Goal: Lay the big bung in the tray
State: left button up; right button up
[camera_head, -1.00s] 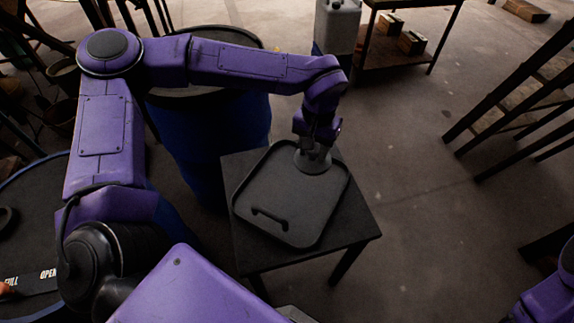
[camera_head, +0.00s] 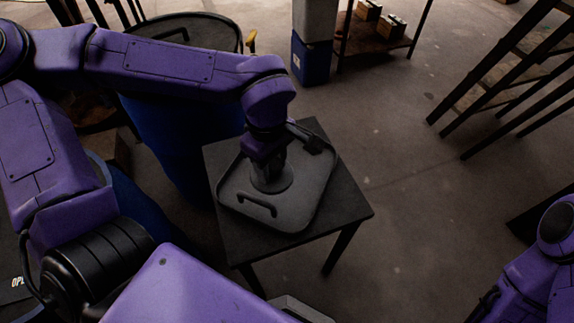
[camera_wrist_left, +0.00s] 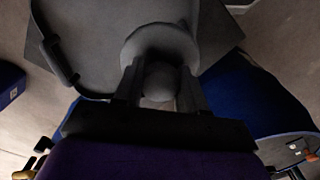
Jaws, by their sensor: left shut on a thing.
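The big bung (camera_head: 272,178) is a grey round disc with a knob on top. My left gripper (camera_head: 268,160) is shut on its knob and points down over the tray. In the left wrist view the bung's disc (camera_wrist_left: 160,40) and rounded knob (camera_wrist_left: 160,82) show between the two fingers (camera_wrist_left: 160,88). The tray (camera_head: 305,205) is dark grey, with rounded corners and raised handles, on a small black table. My right gripper is not clearly visible; only part of my right arm shows at the lower right.
The small black table (camera_head: 350,205) carries the tray. A blue vat (camera_head: 170,140) with a dark top stands to its left. A blue container (camera_head: 310,60) and a shelf (camera_head: 375,35) with boxes stand behind. A dark rack (camera_head: 510,75) is at the right. The floor between is clear.

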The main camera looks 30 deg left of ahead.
pick_arm(q)
jog(key=w+f, duration=0.3)
jog(key=w, duration=0.1)
jog(key=w+f, duration=0.3)
jog(key=f, duration=0.1)
jog(key=shift+w+b, duration=0.3)
jog(key=shift+w, duration=0.05)
jog(key=f, duration=0.3)
jog(key=shift+w+f, duration=0.25)
jog(key=shift+s+f, duration=0.1)
jog(key=shift+f, duration=0.05)
jog(key=o, duration=1.1)
jog(key=shift+c, duration=0.2)
notch_tip(320, 180, up, 12)
jog(key=p, duration=0.1)
jog(key=shift+r, duration=0.25)
